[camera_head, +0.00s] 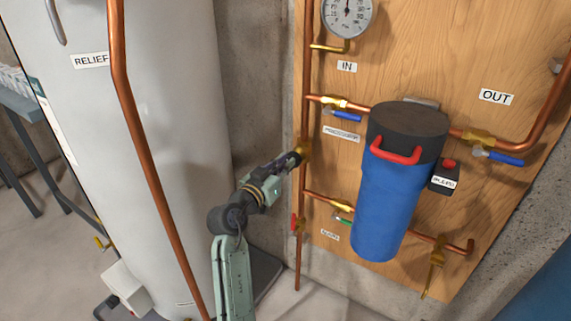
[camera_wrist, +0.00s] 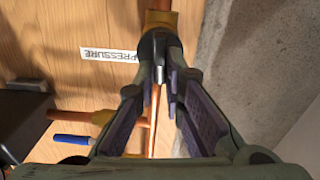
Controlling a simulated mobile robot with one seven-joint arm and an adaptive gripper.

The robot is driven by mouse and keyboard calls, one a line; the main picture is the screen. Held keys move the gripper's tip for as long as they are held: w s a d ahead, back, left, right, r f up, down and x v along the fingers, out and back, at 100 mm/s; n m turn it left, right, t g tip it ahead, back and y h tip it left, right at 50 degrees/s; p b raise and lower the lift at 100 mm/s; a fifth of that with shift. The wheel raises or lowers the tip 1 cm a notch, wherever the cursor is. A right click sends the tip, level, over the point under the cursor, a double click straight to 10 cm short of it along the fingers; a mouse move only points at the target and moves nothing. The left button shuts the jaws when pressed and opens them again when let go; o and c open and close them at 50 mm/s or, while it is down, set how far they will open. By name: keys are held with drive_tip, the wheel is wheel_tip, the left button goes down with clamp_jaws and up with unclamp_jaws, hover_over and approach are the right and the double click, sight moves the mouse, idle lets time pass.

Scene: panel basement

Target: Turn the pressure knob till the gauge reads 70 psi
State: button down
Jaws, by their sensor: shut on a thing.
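The round white pressure gauge (camera_head: 347,14) is at the top of the head view, its top cut off. Its dark needle points roughly straight up; the numbers are too small to read. The brass regulator body (camera_head: 305,150) sits on the vertical copper pipe at the board's left edge. My gripper (camera_head: 297,157) reaches it from the lower left. In the wrist view, my gripper (camera_wrist: 161,82) is shut on the dark knob (camera_wrist: 150,44) below the brass fitting (camera_wrist: 161,20). The fingers hide part of the knob. A PRESSURE label (camera_wrist: 110,54) is beside it.
A blue filter housing (camera_head: 382,205) with a red handle (camera_head: 395,151) stands right of my gripper. A blue valve lever (camera_head: 342,116) and a red one (camera_head: 297,222) are nearby. The white tank (camera_head: 175,120) and a copper pipe (camera_head: 140,150) stand left of my arm.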

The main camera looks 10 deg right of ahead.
drive_tip(key=shift+w+a+f+n+p, duration=0.15)
drive_tip(key=shift+n+p, duration=0.8)
drive_tip(key=shift+n, duration=1.2)
drive_tip(key=shift+w+a+f+n+p, duration=0.1)
drive_tip(key=shift+n+p, duration=0.85)
drive_tip(key=shift+n, duration=1.25)
drive_tip(key=shift+w+a+f+n+p, duration=0.15)
drive_tip(key=shift+n+p, duration=0.8)
drive_tip(key=shift+n, duration=1.2)
drive_tip(key=shift+s, duration=0.1)
drive_tip(key=c, duration=1.7)
unclamp_jaws()
